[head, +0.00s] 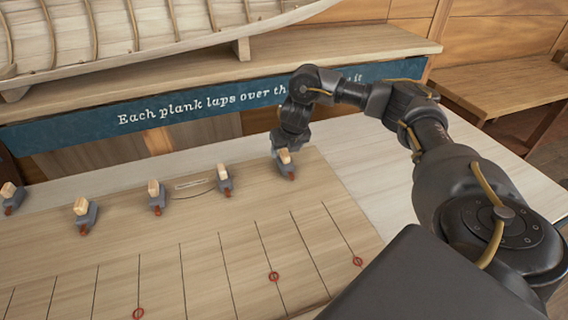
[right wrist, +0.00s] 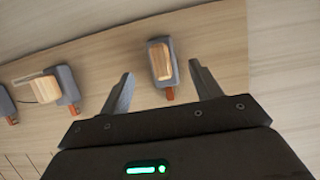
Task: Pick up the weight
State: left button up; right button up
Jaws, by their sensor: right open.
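Several small grey weights with pale wooden tops and orange-brown tips stand in a row along the wooden board (head: 200,240). The rightmost weight (head: 285,160) is directly below my right gripper (head: 287,150), which partly hides it. In the right wrist view this weight (right wrist: 162,62) shows between and just beyond the two open fingers of the gripper (right wrist: 161,70), with a gap on each side. The other weights, such as one (head: 224,180) to its left, stand apart from it. My left gripper is not in view.
A blue sign with white lettering (head: 160,112) and a bench carrying a planked hull (head: 120,30) stand behind the board. The board's front bears dark lines and red rings (head: 274,277). Clear pale tabletop (head: 370,180) lies right of the board.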

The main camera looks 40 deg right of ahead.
aim_at(285, 153)
jog(key=shift+w+d+f, duration=0.15)
jog(key=shift+w+f, duration=0.1)
jog(key=shift+f, duration=0.25)
jog(key=shift+s, duration=0.15)
jog(key=p+x, duration=0.2)
jog(key=x, duration=0.3)
jog(key=shift+d, duration=0.1)
jog(key=shift+c, duration=0.7)
grip_shut()
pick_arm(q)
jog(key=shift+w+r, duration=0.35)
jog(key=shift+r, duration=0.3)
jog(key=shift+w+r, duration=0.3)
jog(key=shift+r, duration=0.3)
pick_arm(e)
jog(key=shift+r, duration=0.1)
